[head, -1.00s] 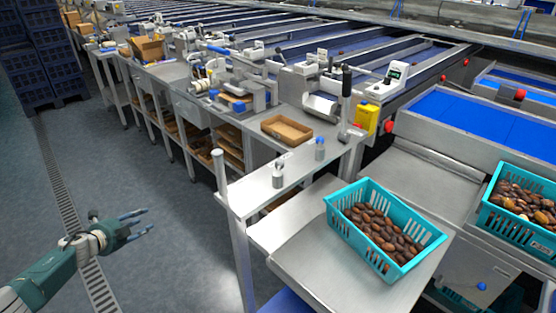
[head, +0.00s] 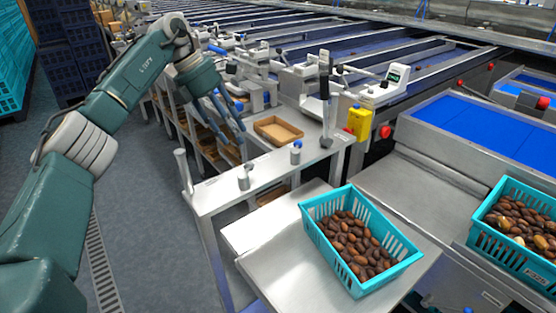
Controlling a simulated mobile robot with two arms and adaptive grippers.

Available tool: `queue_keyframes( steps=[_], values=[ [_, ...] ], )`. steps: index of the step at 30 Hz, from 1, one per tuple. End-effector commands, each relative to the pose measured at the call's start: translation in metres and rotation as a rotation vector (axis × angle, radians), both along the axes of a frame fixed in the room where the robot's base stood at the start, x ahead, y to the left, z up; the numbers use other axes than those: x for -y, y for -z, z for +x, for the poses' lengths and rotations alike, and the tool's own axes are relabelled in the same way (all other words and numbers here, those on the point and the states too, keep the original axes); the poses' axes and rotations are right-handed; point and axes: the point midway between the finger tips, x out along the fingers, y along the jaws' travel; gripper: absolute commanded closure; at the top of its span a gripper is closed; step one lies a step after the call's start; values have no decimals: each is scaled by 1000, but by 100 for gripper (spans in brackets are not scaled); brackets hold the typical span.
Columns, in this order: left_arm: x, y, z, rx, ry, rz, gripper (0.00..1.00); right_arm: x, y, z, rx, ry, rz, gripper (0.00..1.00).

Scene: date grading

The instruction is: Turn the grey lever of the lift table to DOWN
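The narrow grey bench of the lift table (head: 222,192) runs across the middle. A grey upright lever-like handle (head: 184,171) stands at its near left end, tilted slightly. A black-handled lever (head: 325,92) stands upright at its far right end. Two small knobs sit between them, a grey one (head: 243,178) and a blue-topped one (head: 296,153). I cannot read any UP or DOWN marking. My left gripper (head: 234,138) points down with its fingers apart and empty, above and beyond the bench, touching neither lever. My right gripper is not in view.
A teal crate of dates (head: 313,246) stands on the metal shelf (head: 275,262) in front. Another teal crate (head: 483,240) is at the right. A yellow box (head: 359,122) and a brown tray (head: 278,129) lie near the black-handled lever. The floor at left is clear.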

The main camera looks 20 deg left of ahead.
Motion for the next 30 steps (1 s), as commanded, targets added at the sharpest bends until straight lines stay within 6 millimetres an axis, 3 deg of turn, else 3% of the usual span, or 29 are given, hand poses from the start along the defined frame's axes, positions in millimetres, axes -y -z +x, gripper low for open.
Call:
queue_keyframes(
  steps=[3, 5, 12, 14, 17, 24, 30],
  values=[
    [-1, 2, -1, -6, 3, 13, 60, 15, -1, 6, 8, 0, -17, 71],
    [1, 8, -1, -7, 4, 13, 60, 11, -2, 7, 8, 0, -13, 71],
    [19, 46, 6, -7, 5, 11, 60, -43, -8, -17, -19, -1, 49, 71],
    [24, 56, 8, -6, 6, 9, 60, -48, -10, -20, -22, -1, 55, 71],
    [29, 72, 11, -5, 5, 9, 60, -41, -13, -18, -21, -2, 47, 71],
    [38, 94, 15, -3, 3, 9, 60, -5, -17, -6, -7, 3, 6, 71],
    [39, 97, 16, -3, 3, 9, 60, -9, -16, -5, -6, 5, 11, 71]
  ],
)
